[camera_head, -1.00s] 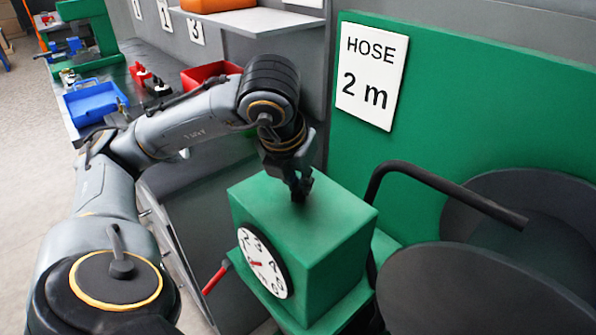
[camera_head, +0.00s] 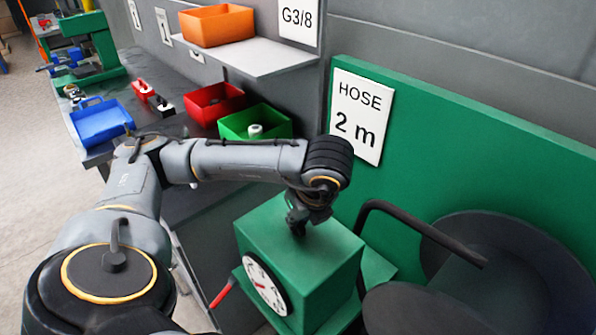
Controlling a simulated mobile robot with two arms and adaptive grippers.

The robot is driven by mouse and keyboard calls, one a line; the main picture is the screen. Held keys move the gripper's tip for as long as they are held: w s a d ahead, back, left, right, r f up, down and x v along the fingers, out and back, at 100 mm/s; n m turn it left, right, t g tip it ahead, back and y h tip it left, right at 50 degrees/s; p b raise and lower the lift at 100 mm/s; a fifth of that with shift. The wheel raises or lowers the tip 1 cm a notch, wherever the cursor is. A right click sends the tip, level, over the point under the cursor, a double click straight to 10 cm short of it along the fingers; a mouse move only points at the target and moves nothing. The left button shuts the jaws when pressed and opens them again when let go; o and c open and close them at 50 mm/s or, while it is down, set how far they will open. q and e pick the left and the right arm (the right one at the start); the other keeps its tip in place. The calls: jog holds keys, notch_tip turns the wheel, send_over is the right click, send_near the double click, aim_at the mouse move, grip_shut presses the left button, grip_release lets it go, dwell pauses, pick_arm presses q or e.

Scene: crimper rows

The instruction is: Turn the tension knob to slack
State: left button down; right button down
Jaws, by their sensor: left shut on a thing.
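A green box (camera_head: 285,235) stands at the lower middle, with a white round dial (camera_head: 265,287) with black digits and a red pointer on its front face. My left gripper (camera_head: 298,230) points down at the top of this box. It is shut on what seems to be the tension knob there; its fingers hide the knob, so I cannot read its setting. My right gripper is out of view.
A red-handled lever (camera_head: 222,293) sticks out left of the box. A black bent bar (camera_head: 420,228) and a dark hose reel (camera_head: 515,270) stand to the right, before a green panel (camera_head: 480,150). Red (camera_head: 213,103) and green (camera_head: 253,122) bins sit on the bench behind my arm.

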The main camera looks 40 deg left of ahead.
pick_arm(q)
jog(key=shift+w+n+g+p, duration=0.1)
jog(key=shift+n+g+p, duration=0.4)
jog(key=shift+n+p, duration=0.7)
jog(key=c, duration=1.4)
grip_release()
jog(key=shift+o, duration=0.2)
jog(key=shift+v, duration=0.75)
jog(key=v, duration=1)
jog(key=shift+r, duration=0.2)
jog(key=shift+d, duration=0.15)
